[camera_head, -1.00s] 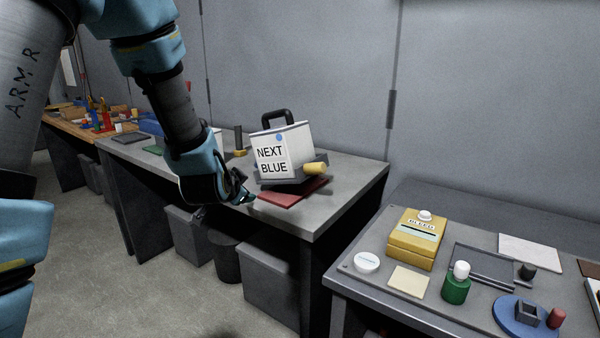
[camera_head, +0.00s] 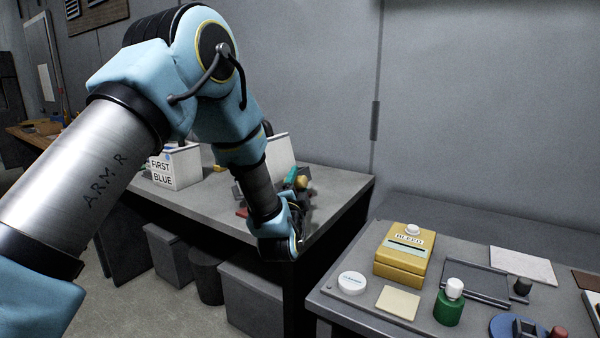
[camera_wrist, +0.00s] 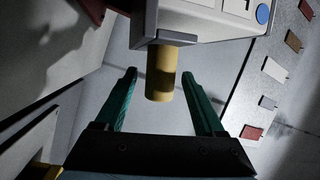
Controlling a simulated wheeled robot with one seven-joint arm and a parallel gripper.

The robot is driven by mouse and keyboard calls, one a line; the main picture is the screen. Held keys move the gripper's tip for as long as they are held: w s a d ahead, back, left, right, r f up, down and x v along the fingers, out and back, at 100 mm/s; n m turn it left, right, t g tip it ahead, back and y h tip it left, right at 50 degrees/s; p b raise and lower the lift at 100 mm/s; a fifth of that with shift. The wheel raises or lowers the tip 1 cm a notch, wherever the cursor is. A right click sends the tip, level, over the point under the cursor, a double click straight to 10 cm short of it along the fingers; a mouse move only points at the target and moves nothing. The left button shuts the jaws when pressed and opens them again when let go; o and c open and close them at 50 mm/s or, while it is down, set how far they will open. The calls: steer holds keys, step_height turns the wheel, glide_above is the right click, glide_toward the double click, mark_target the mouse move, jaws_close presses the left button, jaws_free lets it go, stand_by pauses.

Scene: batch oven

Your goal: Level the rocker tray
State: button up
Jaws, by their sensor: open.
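In the wrist view, the rocker tray (camera_wrist: 168,44) shows as a grey edge under a white box (camera_wrist: 175,18) with a blue dot. A yellow cylinder (camera_wrist: 160,82) sticks out from the tray. My gripper (camera_wrist: 159,75) is open, with one green finger on each side of the cylinder and a visible gap to each. In the head view, my arm hides most of the tray; the white box (camera_head: 281,150), the yellow cylinder (camera_head: 302,182) and a green finger (camera_head: 291,175) show beside my wrist. The tray's tilt cannot be told.
A white box marked FIRST BLUE (camera_head: 174,168) stands left on the grey bench (camera_head: 335,187). At right, a second bench holds a yellow BLEED box (camera_head: 403,263), a white disc (camera_head: 351,283) and a green bottle (camera_head: 448,308). Bins (camera_head: 250,300) stand under the grey bench.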

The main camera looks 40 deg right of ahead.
steer(key=shift+p+x, duration=0.5)
steer(key=shift+x, duration=1.45)
steer(key=shift+c, duration=0.3)
jaws_close()
